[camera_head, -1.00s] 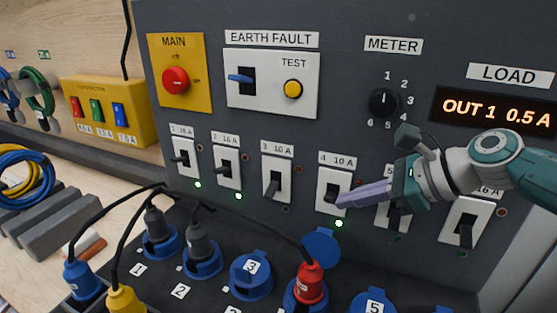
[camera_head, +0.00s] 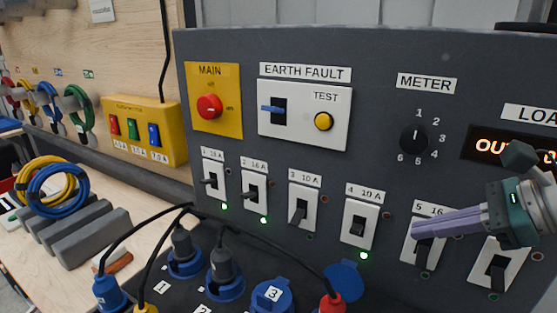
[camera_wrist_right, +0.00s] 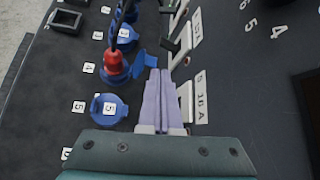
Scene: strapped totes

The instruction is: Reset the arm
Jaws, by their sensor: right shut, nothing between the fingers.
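My right gripper (camera_head: 414,228) is shut and empty, its lilac fingers pointing left in front of the number 5 breaker (camera_head: 424,251). In the right wrist view the closed fingers (camera_wrist_right: 158,72) extend over the panel beside the row of breakers. The number 4 breaker (camera_head: 359,226) stands just left of the fingertips, apart from them in the head view, with a lit green lamp (camera_head: 364,255) below it. Breakers 1 (camera_head: 212,184) and 2 (camera_head: 253,194) also have lit green lamps. The lamp under breaker 3 (camera_head: 302,208) is dark. My left gripper is not in view.
Below the breakers are blue sockets (camera_head: 272,296) and a red plug (camera_head: 331,303), with black cables looping leftward. The red main switch (camera_head: 209,107), earth fault unit (camera_head: 303,112) and meter knob (camera_head: 415,140) are above. Coiled cables (camera_head: 58,190) lie at the left.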

